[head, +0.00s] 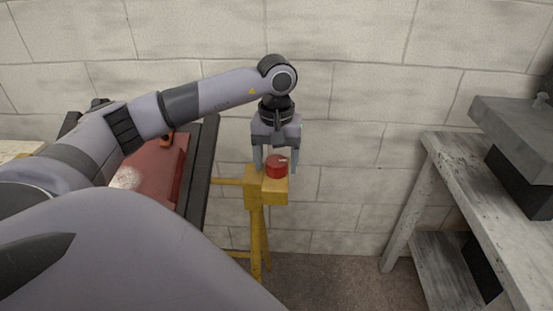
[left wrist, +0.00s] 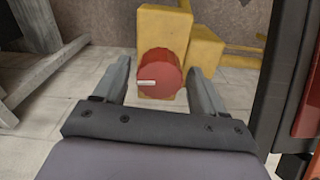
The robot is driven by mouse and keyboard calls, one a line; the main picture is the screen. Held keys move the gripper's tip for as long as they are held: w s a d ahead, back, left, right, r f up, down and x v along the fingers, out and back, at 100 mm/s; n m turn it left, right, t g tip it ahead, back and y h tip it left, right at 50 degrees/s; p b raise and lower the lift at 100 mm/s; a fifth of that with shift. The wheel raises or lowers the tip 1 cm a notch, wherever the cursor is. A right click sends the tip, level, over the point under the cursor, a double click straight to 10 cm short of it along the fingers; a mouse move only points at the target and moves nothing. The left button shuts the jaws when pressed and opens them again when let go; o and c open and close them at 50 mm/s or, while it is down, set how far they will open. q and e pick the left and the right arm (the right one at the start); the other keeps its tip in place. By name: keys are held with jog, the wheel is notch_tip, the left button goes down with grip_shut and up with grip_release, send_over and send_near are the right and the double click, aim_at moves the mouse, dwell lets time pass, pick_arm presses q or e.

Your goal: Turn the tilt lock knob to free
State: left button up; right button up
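The tilt lock knob (head: 276,167) is a red round knob with a small white mark, on top of a yellow block of the yellow stand (head: 253,195). In the left wrist view the knob (left wrist: 162,76) sits between the two fingers, its white mark pointing left. My left gripper (head: 277,168) points down over the knob, with one finger on each side. It is open, and the left wrist view shows a gap between each finger and the knob. My right gripper is not in view.
A dark frame with a red panel (head: 165,175) stands left of the yellow stand, under my left arm. A grey worn workbench (head: 460,170) stands at the right with a grey block on it. A pale block wall is close behind. Bare floor lies between stand and bench.

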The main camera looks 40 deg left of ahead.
pick_arm(q)
jog(key=c, duration=0.8)
